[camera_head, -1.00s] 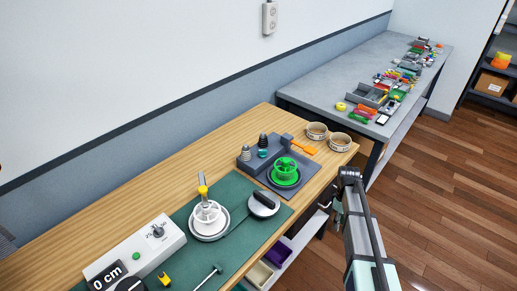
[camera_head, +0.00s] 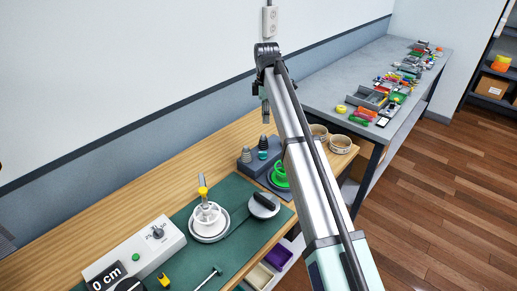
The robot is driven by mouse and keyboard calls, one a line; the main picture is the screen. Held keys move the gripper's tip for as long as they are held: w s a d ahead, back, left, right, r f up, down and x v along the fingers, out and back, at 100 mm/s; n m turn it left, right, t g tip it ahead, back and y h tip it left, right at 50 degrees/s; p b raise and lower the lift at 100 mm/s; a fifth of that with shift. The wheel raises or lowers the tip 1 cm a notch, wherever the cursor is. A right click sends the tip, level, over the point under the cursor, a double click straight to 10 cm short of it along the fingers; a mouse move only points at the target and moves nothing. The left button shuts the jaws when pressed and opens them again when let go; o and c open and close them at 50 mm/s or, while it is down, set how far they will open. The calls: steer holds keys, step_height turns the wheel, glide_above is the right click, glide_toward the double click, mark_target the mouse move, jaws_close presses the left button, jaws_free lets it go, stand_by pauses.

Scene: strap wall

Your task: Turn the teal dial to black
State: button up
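A small teal dial (camera_head: 262,155) sits on the front of a grey block (camera_head: 244,164) near the far end of the wooden bench. It is too small to read its setting, and I cannot make out a black mark. My gripper (camera_head: 266,119) hangs down from the end of my raised arm, above and behind the block in the picture. It appears apart from the dial. Its fingers are too small to show whether they are open or shut.
A green wheel (camera_head: 279,168) stands right of the dial, partly hidden by my arm. A white wheel (camera_head: 207,214), a black-handled disc (camera_head: 263,205) and a white control box (camera_head: 145,246) are nearer. Round containers (camera_head: 340,144) stand at the bench's far end.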

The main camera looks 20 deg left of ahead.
mark_target(263, 152)
steer(key=f+p, duration=0.1)
steer(key=f, duration=0.4)
steer(key=f+p, duration=0.2)
steer(key=f, duration=0.4)
steer(key=f+p, duration=0.2)
steer(key=f, duration=0.4)
steer(key=shift+s+a, duration=0.25)
steer(key=shift+a, duration=0.15)
steer(key=shift+c, duration=0.3)
jaws_close()
